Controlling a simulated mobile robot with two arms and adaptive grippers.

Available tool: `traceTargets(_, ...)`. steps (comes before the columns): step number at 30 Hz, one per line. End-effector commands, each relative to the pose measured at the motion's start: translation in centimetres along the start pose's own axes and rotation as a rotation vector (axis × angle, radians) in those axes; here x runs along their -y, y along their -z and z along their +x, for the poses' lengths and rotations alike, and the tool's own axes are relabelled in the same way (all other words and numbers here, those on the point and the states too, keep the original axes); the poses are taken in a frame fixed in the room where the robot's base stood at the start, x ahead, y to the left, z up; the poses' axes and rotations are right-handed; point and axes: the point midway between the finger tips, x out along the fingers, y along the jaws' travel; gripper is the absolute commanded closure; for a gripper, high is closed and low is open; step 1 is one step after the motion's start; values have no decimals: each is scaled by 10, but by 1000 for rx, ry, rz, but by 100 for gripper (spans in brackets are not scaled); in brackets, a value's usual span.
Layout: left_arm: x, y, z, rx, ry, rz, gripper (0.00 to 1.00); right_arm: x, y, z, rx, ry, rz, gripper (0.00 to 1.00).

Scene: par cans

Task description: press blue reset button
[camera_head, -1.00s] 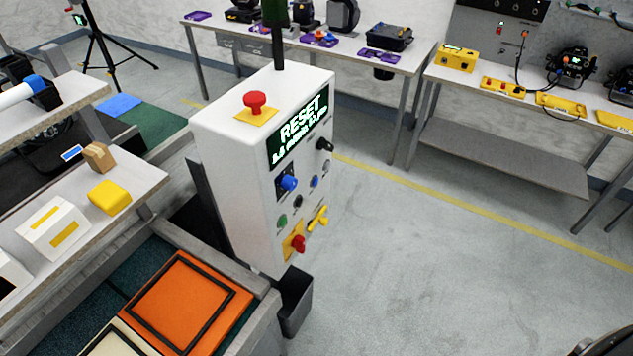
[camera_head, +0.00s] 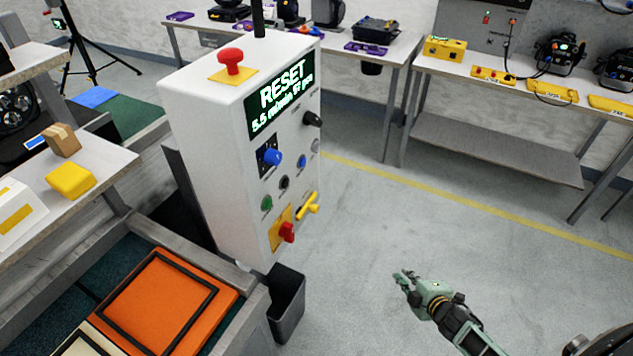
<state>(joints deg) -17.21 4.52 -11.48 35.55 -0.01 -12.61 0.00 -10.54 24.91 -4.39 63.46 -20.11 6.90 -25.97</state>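A white control box (camera_head: 205,150) stands left of centre, its display (camera_head: 282,95) lit with "RESET" and a line of figures. On its front, a larger blue button or knob (camera_head: 272,157) sits on a dark plate, and a smaller blue button (camera_head: 301,161) is to its right. Which one is the reset button I cannot tell. My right gripper (camera_head: 402,280) is in the lower right, apart from the box and to the right of it. Its fingers are too small to tell whether they are open; I see nothing held. My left gripper is out of view.
The box also carries a red mushroom button (camera_head: 231,60) on top, a red knob (camera_head: 287,232), a yellow handle (camera_head: 308,206) and a green button (camera_head: 267,203). A grey bin (camera_head: 287,305) hangs below. An orange panel (camera_head: 160,300) lies left. Floor right of the box is clear.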

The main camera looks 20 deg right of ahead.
Motion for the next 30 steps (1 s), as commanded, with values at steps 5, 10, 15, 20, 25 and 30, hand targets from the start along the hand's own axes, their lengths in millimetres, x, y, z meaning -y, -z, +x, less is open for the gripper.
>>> traceTargets(5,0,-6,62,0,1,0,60,-145,41,21,-193,-327,-523,100)
traceTargets(10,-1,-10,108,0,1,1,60,-243,115,-16,-323,-641,-1084,100)
traceTargets(15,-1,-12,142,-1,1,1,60,-275,180,-67,-392,-890,-1564,100)
traceTargets(20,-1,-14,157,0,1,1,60,-278,214,-100,-416,-1027,-1839,100)
traceTargets(25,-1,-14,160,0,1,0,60,-278,226,-112,-422,-1075,-1939,100)
traceTargets(30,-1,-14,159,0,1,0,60,-279,226,-113,-421,-1077,-1941,100)
